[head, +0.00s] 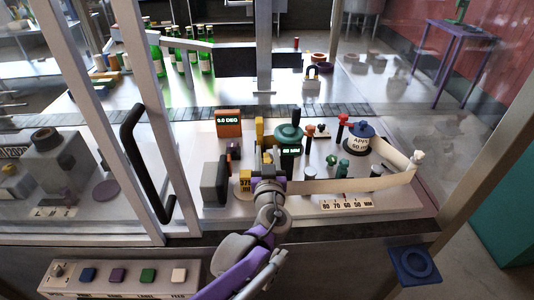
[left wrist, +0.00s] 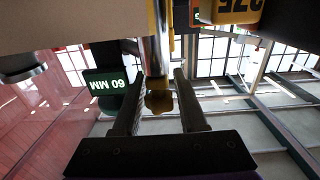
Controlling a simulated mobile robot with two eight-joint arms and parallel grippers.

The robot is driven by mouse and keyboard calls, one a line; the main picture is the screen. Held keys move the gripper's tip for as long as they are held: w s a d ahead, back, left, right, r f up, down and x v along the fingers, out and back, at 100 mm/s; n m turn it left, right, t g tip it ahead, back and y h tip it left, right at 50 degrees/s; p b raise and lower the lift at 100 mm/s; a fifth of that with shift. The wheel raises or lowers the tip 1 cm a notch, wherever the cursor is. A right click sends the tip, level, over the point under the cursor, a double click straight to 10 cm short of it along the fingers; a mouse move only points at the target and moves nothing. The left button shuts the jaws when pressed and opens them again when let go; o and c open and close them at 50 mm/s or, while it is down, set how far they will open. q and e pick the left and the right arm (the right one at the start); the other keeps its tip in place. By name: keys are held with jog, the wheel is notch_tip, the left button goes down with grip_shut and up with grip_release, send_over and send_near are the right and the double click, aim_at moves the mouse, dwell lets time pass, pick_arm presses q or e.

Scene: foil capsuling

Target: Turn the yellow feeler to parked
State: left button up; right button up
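The yellow feeler (head: 259,129) stands upright just behind my left gripper in the head view. In the left wrist view a yellow tip (left wrist: 158,101) hangs on a metal rod between the fingers of my left gripper (left wrist: 158,110). The fingers are apart, one on each side of the tip, and I see no firm grip. In the head view my left gripper (head: 268,160) reaches up over the machine deck, its fingers partly hidden by its wrist. My right gripper is not in view.
A yellow 375 ml block (head: 245,184) stands left of the gripper. A green-topped post with a 60 MM display (head: 291,152) is close on the right. A cream label web (head: 350,185) crosses in front of the blue-topped reel (head: 361,131). A black door handle (head: 145,165) is at left.

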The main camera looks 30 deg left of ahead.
pick_arm(q)
jog(key=shift+o, duration=1.2)
jog(key=shift+s, duration=0.1)
jog(key=v, duration=1)
jog(key=shift+s+d, duration=0.2)
jog(key=shift+s, duration=0.1)
jog(key=shift+f, duration=0.1)
